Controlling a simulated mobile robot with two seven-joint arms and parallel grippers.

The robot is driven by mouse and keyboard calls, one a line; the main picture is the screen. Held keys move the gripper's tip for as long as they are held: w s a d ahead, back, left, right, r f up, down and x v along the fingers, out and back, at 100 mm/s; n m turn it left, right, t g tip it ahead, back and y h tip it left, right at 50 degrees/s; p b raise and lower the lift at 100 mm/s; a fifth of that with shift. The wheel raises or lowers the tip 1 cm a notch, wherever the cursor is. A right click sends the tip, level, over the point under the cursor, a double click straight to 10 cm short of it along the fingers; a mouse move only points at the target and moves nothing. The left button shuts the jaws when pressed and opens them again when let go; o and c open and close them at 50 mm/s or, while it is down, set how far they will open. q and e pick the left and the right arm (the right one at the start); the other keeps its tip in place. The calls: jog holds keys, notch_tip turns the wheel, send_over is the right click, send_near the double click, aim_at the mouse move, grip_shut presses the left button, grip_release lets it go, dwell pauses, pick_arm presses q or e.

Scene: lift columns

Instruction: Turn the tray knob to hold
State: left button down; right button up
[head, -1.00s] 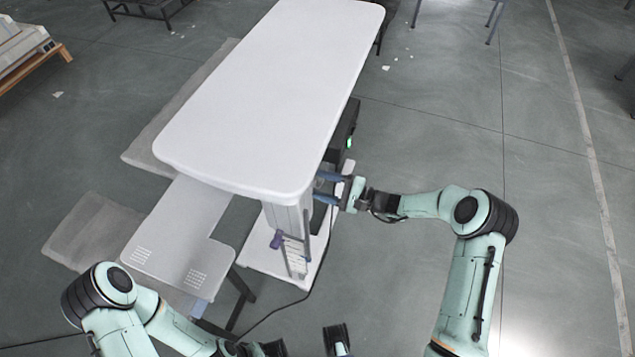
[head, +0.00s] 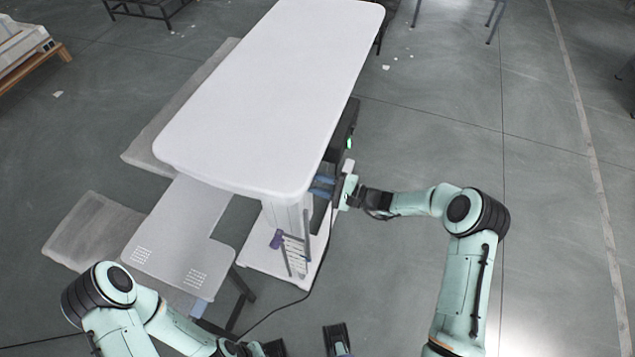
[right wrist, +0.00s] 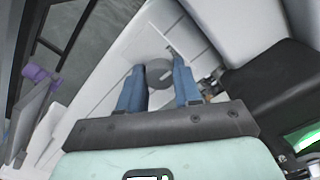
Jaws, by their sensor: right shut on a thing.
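The tray knob (right wrist: 160,73) is a round grey dial with a pale mark, set on the white column side in the right wrist view. The two blue fingers of my right gripper (right wrist: 160,88) are shut on it, one on each side. In the head view my right gripper (head: 322,187) reaches in from the right under the white top, and the knob is hidden there. The mark's setting is too small to read. My left arm (head: 165,322) is low at the left; its gripper runs to the bottom edge and its fingers are unclear.
The long white tabletop (head: 270,90) overhangs the column. A grey perforated tray (head: 180,245) sits lower left. A purple-handled part (head: 277,240) and a black box with a green light (head: 349,143) are close by. A cable lies on the floor.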

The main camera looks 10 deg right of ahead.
jog(key=m, duration=0.3)
jog(key=m+p, duration=0.1)
jog(key=m, duration=0.2)
jog(key=shift+r+m, duration=0.1)
jog(key=shift+m, duration=0.3)
jog(key=m+p, duration=0.3)
jog(key=m, duration=0.5)
jog(key=shift+m, duration=0.3)
jog(key=shift+m+p, duration=0.3)
jog(key=shift+p, duration=0.05)
jog(key=o, duration=1)
jog(key=shift+o, duration=0.2)
